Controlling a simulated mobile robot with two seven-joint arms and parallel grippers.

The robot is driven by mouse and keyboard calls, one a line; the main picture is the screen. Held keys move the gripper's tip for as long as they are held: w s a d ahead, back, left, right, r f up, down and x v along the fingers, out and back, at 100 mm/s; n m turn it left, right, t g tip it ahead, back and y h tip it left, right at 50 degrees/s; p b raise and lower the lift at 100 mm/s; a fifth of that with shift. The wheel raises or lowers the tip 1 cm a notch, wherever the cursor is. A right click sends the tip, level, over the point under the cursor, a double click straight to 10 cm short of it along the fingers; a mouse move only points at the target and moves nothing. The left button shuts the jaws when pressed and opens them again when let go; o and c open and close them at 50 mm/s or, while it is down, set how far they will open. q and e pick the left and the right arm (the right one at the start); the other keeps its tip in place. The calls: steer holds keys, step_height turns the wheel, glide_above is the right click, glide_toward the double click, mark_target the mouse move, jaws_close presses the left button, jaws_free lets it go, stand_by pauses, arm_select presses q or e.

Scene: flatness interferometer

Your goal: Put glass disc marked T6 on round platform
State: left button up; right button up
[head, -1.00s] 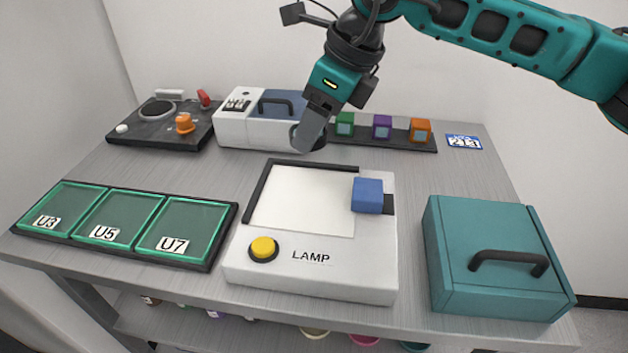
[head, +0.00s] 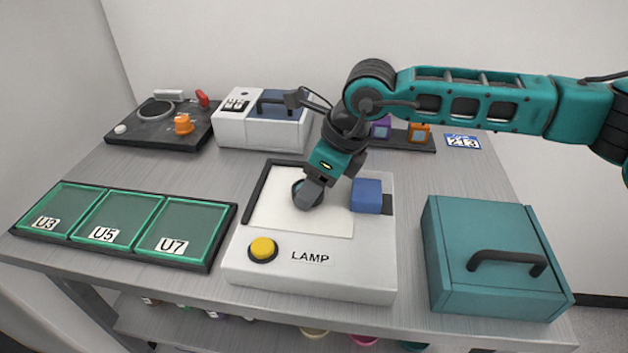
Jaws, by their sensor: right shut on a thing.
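My right gripper (head: 307,200) points down over the white panel of the lamp box (head: 315,277). It is shut on a small dark-rimmed disc (head: 297,188), mostly hidden by the fingers. No T6 mark is readable on it. I cannot tell whether the disc touches the panel or hangs just above it. A round platform (head: 157,111), grey with a raised rim, sits on the black unit at the back left and looks empty. My left gripper is not in view.
The lamp box carries a blue block (head: 367,195) and a yellow button (head: 262,249). Trays marked U3, U5 and U7 (head: 183,231) lie at the left. A white case (head: 231,131) stands behind. A teal box (head: 445,235) with a dark handle stands at the right.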

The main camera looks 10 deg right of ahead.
steer(key=shift+f, duration=0.15)
steer(key=o, duration=1.1)
